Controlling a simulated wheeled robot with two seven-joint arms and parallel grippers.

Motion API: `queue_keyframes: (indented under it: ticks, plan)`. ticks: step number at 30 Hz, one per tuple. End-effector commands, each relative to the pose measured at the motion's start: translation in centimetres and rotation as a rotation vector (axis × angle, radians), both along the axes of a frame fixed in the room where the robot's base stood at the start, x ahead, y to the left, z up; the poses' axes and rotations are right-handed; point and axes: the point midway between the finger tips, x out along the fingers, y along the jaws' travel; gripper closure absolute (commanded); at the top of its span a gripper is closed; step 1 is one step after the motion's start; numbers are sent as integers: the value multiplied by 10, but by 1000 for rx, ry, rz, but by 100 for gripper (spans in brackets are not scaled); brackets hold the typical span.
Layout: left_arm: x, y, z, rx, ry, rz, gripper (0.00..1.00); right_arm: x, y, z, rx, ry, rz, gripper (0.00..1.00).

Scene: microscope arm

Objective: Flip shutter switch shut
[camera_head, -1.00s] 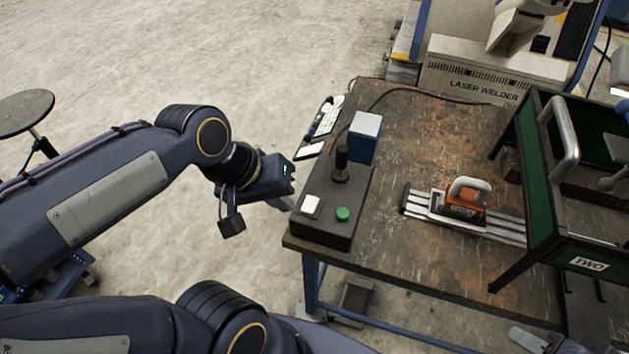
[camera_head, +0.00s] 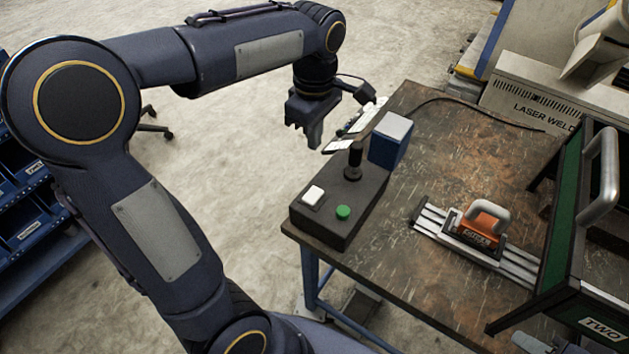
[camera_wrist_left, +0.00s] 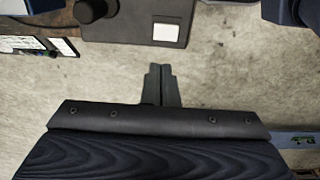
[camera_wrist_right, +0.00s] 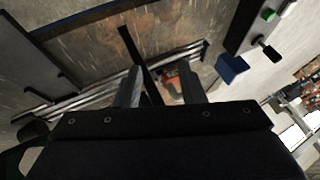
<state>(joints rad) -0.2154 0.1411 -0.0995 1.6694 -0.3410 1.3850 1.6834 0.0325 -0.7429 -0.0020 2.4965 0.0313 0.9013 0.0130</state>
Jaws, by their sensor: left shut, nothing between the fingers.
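A black control box (camera_head: 325,230) sits at the near left corner of the worn table. On its top are a white square switch (camera_head: 312,195), a green round button (camera_head: 343,212) and a black joystick (camera_head: 355,162). My left gripper (camera_head: 315,142) is shut and empty, in the air off the table's left edge, to the left of the joystick and apart from the box. In the left wrist view its closed fingers (camera_wrist_left: 161,70) point toward the box, below the white switch (camera_wrist_left: 166,33). My right gripper (camera_wrist_right: 160,84) has its fingers apart.
A blue and white block (camera_head: 390,142) stands behind the joystick. An orange piece with a grey handle (camera_head: 482,230) sits on metal rails (camera_head: 515,262). A green-panelled frame (camera_head: 572,210) marked TWO stands at right. The laser welder (camera_head: 530,98) is behind. Open floor lies left.

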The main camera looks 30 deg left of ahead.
Motion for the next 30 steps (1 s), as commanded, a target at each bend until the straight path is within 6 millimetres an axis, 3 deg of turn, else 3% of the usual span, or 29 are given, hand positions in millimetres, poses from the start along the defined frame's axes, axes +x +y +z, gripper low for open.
queue_keyframes:
  ticks: [8, 21, 30]
  plan:
    - [-1, 0, -24, 0, 5, -1, 100, 0, 0, -1, 0, 0, 0, 64]
    - [-1, 0, -113, -1, 6, -2, 100, 0, 0, -2, 0, 0, 0, 64]
    - [0, 0, -139, -2, 0, -1, 100, 0, 0, -2, 0, 0, 0, 64]
